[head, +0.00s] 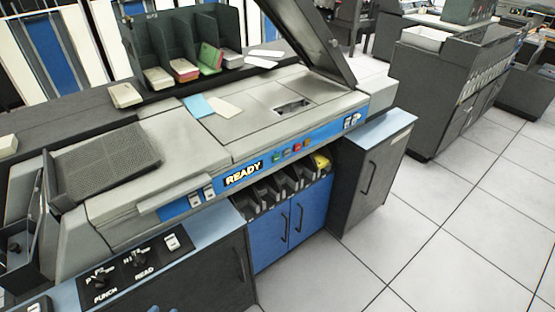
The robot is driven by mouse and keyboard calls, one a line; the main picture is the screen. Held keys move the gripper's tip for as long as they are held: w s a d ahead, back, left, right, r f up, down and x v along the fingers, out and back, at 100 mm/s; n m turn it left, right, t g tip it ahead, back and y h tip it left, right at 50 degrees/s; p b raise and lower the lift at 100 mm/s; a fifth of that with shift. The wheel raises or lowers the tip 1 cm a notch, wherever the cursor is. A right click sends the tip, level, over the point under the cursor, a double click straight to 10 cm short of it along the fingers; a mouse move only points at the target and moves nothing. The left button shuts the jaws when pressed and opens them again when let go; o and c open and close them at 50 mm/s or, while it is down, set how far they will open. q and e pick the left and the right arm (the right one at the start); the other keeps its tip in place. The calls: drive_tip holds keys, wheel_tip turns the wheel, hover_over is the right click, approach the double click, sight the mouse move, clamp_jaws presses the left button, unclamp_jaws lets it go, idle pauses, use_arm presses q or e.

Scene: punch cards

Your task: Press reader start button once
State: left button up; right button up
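The card reader (245,135) is a grey machine with a blue front strip that carries a lit READY sign (243,173). Right of the sign is a row of small coloured buttons: a green button (276,156), a red button (298,146) and an orange-yellow one (308,141). Their labels are too small to read, so I cannot tell which is start. White switches (208,193) sit left of the sign, and more white switches (352,121) sit at the strip's right end. Neither gripper shows in the head view.
A lower panel (130,266) has PUNCH and READ knobs and a white switch (172,242). A rack (185,45) with card stacks stands behind the reader. A raised lid (308,35) leans above its right part. The tiled floor (430,240) at right is clear.

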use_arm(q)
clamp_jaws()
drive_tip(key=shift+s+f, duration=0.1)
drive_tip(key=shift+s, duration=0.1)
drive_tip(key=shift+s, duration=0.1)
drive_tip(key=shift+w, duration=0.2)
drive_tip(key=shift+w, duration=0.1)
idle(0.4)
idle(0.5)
